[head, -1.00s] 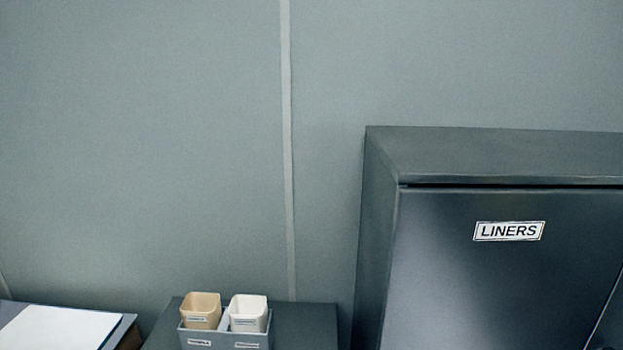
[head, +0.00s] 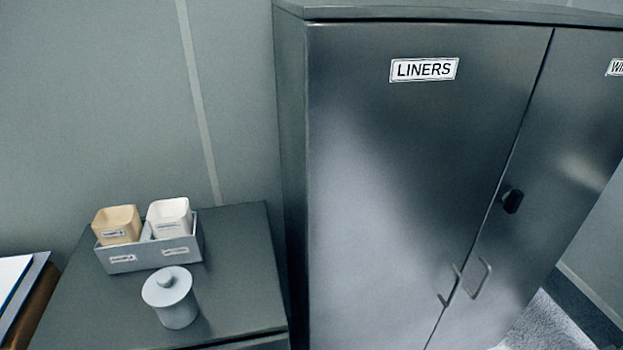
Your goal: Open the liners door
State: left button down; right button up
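The liners door (head: 400,180) is the left door of a dark grey metal cabinet and carries a white LINERS label (head: 424,69). It is shut against the right door (head: 530,190), whose label is cut off at the picture edge. The liners door's bar handle (head: 450,286) is low by the seam, beside the right door's handle (head: 481,279). A black latch or knob (head: 512,201) sits higher up on the right door. Neither of my grippers shows in the head view.
A low grey cabinet (head: 240,262) stands left of the tall one. On it are a grey caddy (head: 150,258) with a tan cup (head: 117,222) and a white cup (head: 168,216), and a lidded grey jar (head: 171,297). Floor (head: 550,325) shows at the lower right.

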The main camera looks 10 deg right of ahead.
aim_at(411, 127)
jog(key=z, duration=1)
jog(key=i+l+z, duration=0.15)
jog(key=z, duration=0.25)
jog(key=i+l+z, duration=0.35)
jog(key=k, duration=0.1)
